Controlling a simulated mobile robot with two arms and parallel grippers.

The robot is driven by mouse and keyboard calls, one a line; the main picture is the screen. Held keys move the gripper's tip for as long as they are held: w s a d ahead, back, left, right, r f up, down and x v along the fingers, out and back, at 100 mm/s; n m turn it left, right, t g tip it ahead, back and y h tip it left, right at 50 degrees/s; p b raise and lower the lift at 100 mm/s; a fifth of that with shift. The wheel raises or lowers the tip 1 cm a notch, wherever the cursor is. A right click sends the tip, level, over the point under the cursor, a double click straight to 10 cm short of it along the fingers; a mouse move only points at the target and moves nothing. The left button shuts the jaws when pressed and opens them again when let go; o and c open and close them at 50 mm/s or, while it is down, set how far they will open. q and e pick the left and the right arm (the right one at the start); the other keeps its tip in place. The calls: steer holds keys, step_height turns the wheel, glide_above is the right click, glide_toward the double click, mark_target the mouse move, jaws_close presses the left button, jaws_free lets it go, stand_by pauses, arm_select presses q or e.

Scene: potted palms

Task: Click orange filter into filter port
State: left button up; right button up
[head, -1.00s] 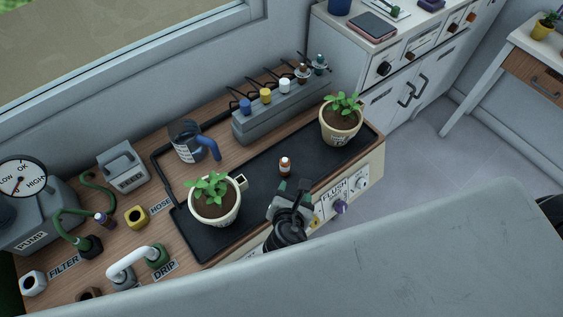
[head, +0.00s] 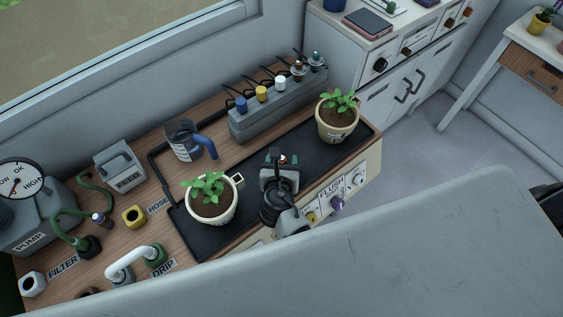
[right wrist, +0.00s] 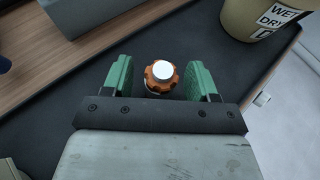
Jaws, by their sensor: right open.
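The orange filter (right wrist: 162,77), with a ribbed orange collar and white top, stands on the black tray (head: 190,240). In the right wrist view it is between the green fingers of my right gripper (right wrist: 162,80), which is open with gaps on both sides. In the head view my right gripper (head: 281,160) covers most of the filter. A FILTER label (head: 63,266) lies at lower left, between a white socket (head: 33,284) and a dark green hose fitting (head: 90,247). I cannot tell which is the filter port. My left gripper is not in view.
Two potted plants (head: 211,207) (head: 337,120) stand on the tray, left and right of my right gripper. A blue-handled jug (head: 184,141) and a grey rack of colored caps (head: 278,108) stand behind. The pump (head: 35,225) and a white bent pipe (head: 130,259) are at left.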

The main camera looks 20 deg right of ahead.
steer(key=shift+x, duration=0.9)
steer(key=c, duration=1)
steer(key=shift+r, duration=0.15)
